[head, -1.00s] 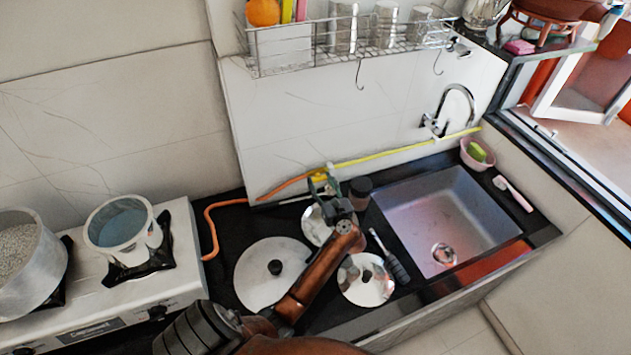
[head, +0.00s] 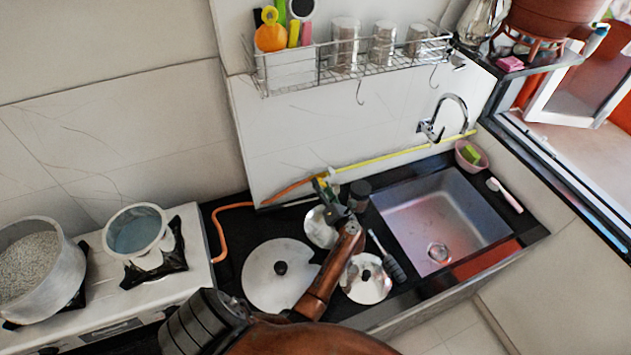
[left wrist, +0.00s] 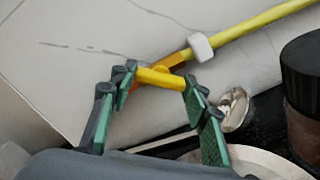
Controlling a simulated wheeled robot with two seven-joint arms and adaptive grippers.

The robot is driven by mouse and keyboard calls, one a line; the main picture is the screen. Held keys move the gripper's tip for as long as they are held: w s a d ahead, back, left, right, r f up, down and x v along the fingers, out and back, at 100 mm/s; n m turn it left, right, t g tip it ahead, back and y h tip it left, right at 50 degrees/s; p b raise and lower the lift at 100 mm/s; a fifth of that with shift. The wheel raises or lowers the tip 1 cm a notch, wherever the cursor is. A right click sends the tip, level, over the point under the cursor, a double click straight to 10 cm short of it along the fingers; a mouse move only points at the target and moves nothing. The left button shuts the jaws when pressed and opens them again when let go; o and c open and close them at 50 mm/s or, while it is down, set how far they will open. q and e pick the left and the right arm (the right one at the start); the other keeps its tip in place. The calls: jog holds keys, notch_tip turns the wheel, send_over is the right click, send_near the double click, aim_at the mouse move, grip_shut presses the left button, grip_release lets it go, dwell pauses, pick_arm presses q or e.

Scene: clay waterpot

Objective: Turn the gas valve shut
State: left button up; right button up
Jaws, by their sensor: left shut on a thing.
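The yellow gas pipe (head: 400,154) runs along the wall behind the counter and meets an orange hose (head: 290,190) near my left gripper (head: 327,188). In the left wrist view, a yellow valve handle (left wrist: 160,78) lies crosswise between the two green fingertips of my left gripper (left wrist: 159,82), which is shut on it. In the head view the gripper hides most of the valve. My right gripper is not in view.
Pan lids (head: 281,272) lie on the black counter below my left arm. A dark-capped jar (head: 359,190) stands close to the right of the gripper, with the sink (head: 445,215) beyond. A stove (head: 190,240) with pots is at left. A wire rack (head: 355,65) hangs above.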

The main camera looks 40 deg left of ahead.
pick_arm(q)
jog(key=m+p, duration=0.1)
jog(key=m, duration=0.1)
jog(key=m+p, duration=0.2)
jog(key=shift+d+r+m, duration=0.15)
jog(key=shift+r+m, duration=0.05)
jog(key=shift+m, duration=0.1)
jog(key=m+p, duration=0.2)
jog(key=m, duration=0.1)
jog(key=shift+m, duration=0.3)
jog(key=shift+w+f+m, duration=0.1)
jog(key=shift+m, duration=0.4)
jog(key=o, duration=1.2)
jog(key=shift+d, duration=0.15)
jog(key=shift+c, duration=0.2)
